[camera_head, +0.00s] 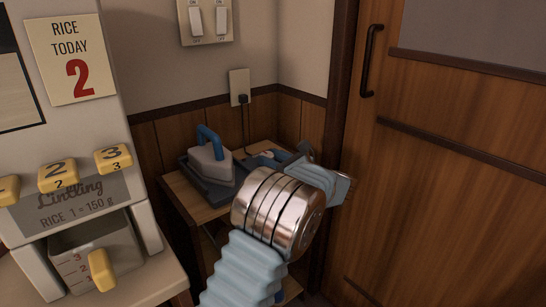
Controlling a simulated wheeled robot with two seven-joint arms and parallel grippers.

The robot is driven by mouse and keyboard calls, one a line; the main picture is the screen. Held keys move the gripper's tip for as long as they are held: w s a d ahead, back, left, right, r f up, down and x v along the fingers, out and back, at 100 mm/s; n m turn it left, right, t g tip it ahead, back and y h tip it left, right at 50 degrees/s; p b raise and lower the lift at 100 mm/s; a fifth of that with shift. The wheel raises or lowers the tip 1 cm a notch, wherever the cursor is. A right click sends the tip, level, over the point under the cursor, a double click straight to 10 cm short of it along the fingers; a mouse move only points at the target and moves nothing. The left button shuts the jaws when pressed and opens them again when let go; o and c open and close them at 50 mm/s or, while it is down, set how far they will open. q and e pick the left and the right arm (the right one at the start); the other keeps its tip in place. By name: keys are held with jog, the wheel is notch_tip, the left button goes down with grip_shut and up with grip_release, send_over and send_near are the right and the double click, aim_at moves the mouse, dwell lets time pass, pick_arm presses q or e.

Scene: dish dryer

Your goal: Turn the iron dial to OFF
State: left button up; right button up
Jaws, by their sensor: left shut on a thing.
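The iron (211,163), grey with a blue handle, rests on a dark blue stand (203,187) on a small wooden table in the corner. My left gripper (279,159) reaches in from below, just right of the iron, low over the table's back right part. It is shut on what appears to be the iron dial, a small blue part with a pale spot (267,154) beside it. My gripper and silver wrist hide most of the dial, so its setting cannot be read. My right gripper is not in view.
A rice dispenser (75,190) with yellow numbered levers stands at the left. A plug with a cord (243,99) sits in the wall outlet behind the table. Light switches (208,20) are above it. A wooden door (450,170) with a black handle closes the right side.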

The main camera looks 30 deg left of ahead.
pick_arm(q)
jog(key=o, duration=1.1)
jog(key=shift+c, duration=0.2)
jog(key=shift+d, duration=0.1)
jog(key=v, duration=1.3)
jog(key=shift+d, duration=0.3)
